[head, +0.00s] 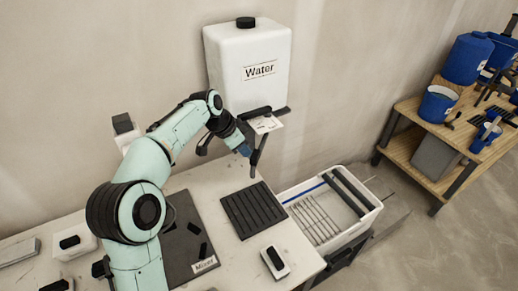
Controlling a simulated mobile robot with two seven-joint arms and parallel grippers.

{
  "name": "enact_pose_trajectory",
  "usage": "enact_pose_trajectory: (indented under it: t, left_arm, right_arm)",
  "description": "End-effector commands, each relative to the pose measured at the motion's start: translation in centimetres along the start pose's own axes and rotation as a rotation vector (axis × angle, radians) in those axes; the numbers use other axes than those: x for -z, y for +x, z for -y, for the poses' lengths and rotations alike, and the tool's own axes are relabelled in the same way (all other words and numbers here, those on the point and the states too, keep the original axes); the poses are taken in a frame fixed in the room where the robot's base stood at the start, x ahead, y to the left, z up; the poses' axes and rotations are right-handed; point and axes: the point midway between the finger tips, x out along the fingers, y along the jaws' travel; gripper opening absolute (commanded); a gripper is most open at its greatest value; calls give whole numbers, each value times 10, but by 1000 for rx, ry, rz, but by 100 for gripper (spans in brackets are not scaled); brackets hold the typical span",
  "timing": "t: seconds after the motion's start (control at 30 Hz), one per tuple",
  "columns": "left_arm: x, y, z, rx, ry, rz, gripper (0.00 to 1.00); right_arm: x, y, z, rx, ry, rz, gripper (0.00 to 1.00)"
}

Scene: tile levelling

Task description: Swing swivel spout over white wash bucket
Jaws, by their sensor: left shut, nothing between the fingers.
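A white water tank (247,70) with a black cap and a "Water" label is on the wall at the back. A dark bracket (279,112) and a small white tag (266,124) show under it. I cannot clearly tell the swivel spout from the dark parts there. The white wash bucket (364,222), with rollers and a wire rack in it, stands to the right of the table. My left gripper (256,160) is shut, below the tank and left of the bucket. A dark upright bar overlaps it; whether they touch is unclear. My right gripper is out of view.
A dark ribbed mat (254,210), a grey "Mixer" mat (190,246) and a white block with a black top (273,262) lie on the white table (232,262). A wooden bench (408,160) with blue buckets stands at the right, with open floor before it.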

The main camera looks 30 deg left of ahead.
Motion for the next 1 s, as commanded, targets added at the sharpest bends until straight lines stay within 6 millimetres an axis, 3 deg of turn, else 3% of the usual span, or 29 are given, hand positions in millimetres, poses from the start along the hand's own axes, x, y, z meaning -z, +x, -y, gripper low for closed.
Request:
enact_pose_trajectory:
  t: [0.6, 1.0]
  left_arm:
    - [20, 18, -33, -12, 1, 17, 0]
    - [24, 16, -34, -7, -1, 9, 0]
  right_arm:
    - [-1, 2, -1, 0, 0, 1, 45]
    - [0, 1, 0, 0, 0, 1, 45]
